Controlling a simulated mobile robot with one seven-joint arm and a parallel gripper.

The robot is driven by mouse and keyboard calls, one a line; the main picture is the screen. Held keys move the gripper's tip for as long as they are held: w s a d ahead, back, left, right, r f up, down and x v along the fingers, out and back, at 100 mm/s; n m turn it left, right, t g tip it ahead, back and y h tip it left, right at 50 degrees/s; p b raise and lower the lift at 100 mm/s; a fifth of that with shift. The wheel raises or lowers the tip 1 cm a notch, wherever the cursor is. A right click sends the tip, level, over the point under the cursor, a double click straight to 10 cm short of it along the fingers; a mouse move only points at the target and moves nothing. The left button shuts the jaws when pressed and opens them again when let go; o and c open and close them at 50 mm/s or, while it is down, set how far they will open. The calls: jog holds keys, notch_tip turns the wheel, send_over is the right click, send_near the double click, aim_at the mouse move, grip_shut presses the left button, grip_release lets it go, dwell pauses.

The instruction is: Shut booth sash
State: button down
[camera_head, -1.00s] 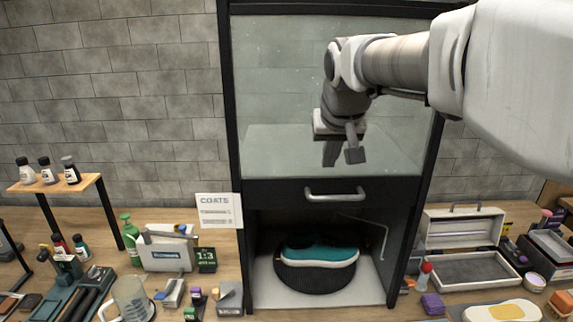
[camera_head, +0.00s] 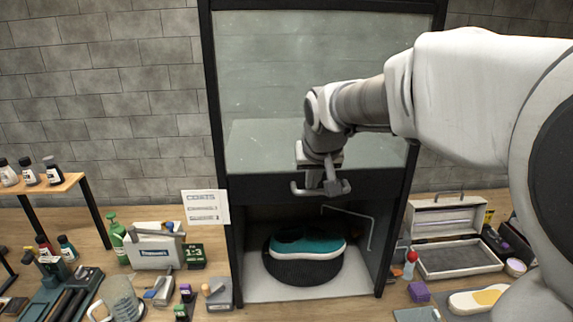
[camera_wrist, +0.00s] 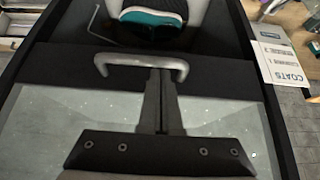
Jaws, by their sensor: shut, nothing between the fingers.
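The booth sash (camera_head: 262,110) is a glass pane with a dark bottom rail, standing raised above the booth's open lower part. Its pale bar handle (camera_head: 299,190) is on the rail, and it also shows in the wrist view (camera_wrist: 112,60). My gripper (camera_head: 336,187) is shut and empty, in front of the rail at the handle. In the wrist view the closed fingertips (camera_wrist: 160,73) overlap the bar near its right end; I cannot tell whether they touch it. A teal shoe (camera_head: 308,246) sits inside the booth on a dark round stand (camera_head: 302,275).
The dark booth frame (camera_head: 222,160) flanks the sash. A bent rod (camera_head: 366,232) is inside at right. A white sign (camera_head: 205,207) hangs at left. Bottles and tools crowd the bench at left; an open grey case (camera_head: 458,258) stands at right. The booth floor's front is clear.

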notch_tip(320, 180, down, 39)
jog(key=b, duration=3)
jog(key=shift+r, duration=0.15)
jog(key=shift+b, duration=0.3)
jog(key=shift+s, duration=0.1)
